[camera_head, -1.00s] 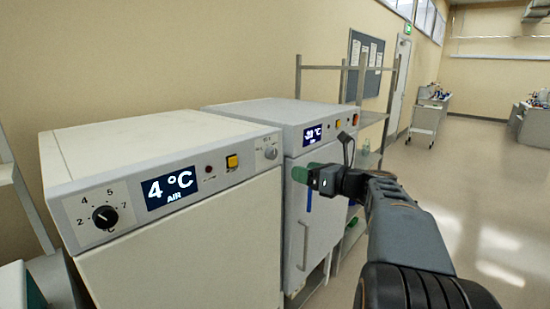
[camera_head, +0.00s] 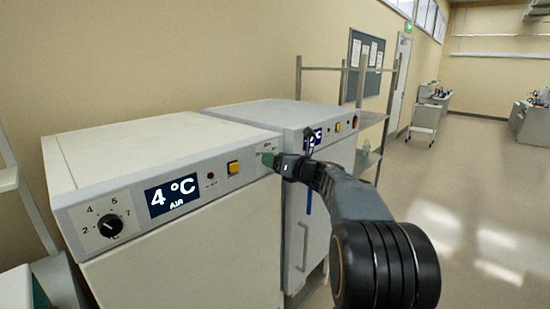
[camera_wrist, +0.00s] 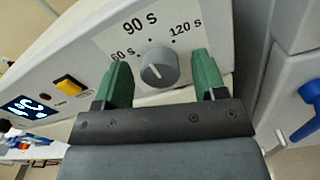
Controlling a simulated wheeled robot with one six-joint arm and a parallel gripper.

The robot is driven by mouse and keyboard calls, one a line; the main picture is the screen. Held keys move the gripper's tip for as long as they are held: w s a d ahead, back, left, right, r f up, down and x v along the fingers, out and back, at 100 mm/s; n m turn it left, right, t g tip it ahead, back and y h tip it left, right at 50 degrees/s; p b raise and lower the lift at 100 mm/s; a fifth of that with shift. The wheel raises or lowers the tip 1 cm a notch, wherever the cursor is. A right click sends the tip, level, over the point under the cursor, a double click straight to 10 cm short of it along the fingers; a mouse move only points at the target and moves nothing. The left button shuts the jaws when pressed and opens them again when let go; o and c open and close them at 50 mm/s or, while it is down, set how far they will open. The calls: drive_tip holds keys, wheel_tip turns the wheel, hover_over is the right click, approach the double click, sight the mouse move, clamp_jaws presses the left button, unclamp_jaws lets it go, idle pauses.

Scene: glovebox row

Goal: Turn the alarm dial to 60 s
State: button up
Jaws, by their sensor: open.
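The alarm dial (camera_wrist: 158,67) is a round grey knob on a white panel with 60 s, 90 s and 120 s printed around it. A short pale mark shows on its face; I cannot tell surely which label it points at. My gripper (camera_wrist: 162,65) is open, with one green finger on each side of the dial in the wrist view. I cannot tell whether the fingers touch it. In the head view my gripper (camera_head: 270,160) is at the right end of the near cabinet's front panel and hides the dial.
The near cabinet (camera_head: 180,255) has a black knob (camera_head: 109,225), a 4 °C display (camera_head: 171,196) and a yellow button (camera_head: 233,168). A second cabinet (camera_head: 265,112) stands close on its right, with a blue handle (camera_wrist: 310,115). Open floor lies to the right.

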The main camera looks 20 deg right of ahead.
drive_tip(key=shift+w+a, duration=0.1)
drive_tip(key=shift+w, duration=0.1)
drive_tip(key=c, duration=0.9)
